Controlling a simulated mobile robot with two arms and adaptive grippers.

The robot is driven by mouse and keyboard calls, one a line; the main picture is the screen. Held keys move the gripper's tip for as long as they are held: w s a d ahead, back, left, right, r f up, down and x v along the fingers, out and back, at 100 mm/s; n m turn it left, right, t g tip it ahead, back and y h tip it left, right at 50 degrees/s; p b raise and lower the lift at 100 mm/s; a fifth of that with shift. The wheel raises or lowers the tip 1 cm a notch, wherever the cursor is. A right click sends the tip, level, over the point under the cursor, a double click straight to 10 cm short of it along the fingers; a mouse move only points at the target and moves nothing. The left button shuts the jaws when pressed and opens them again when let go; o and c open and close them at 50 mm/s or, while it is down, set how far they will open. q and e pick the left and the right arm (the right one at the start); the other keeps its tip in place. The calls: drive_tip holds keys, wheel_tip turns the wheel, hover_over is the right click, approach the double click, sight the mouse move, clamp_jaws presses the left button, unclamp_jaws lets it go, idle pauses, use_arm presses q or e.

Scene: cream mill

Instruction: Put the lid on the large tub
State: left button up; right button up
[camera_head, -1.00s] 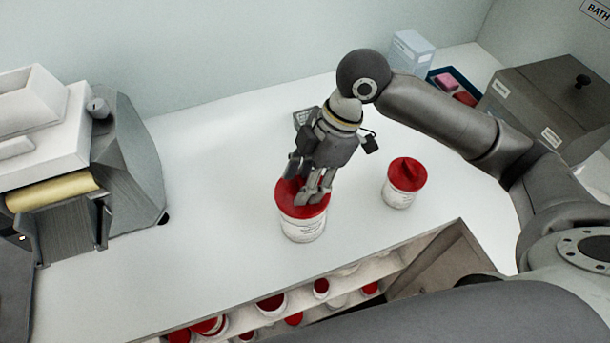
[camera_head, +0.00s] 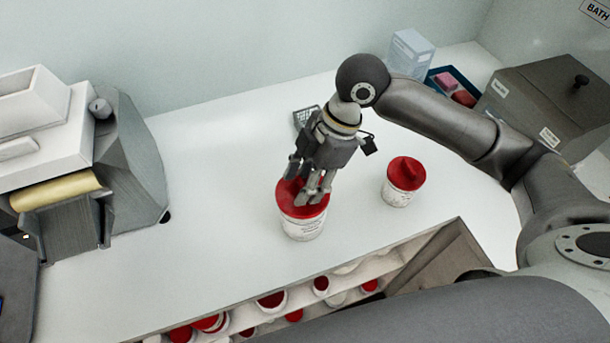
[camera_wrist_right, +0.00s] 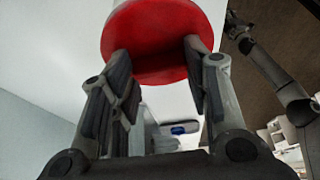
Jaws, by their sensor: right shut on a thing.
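The large tub (camera_head: 303,228) is white with printed text and stands upright on the white counter. The red lid (camera_head: 312,211) is at the tub's top; whether it is fully seated cannot be told. My right gripper (camera_head: 308,192) points down over the lid, shut on it, and its fingers hide part of it. In the right wrist view the red lid (camera_wrist_right: 158,42) shows between the two fingers of my right gripper (camera_wrist_right: 160,72). My left gripper is not in view.
A smaller white tub with a red lid (camera_head: 403,181) stands to the right. A grey machine (camera_head: 125,160) is at the left. A grey box (camera_head: 545,105) and a blue tray (camera_head: 447,76) are at the back right. A shelf below holds several tubs. Counter between machine and large tub is clear.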

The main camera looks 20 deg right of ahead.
drive_tip(key=shift+f+p, duration=0.35)
drive_tip(key=shift+p, duration=0.35)
idle(1.1)
idle(0.3)
drive_tip(key=o, duration=1.3)
wheel_tip(320, 180, up, 5)
drive_tip(key=p, duration=0.5)
drive_tip(key=shift+f, duration=0.2)
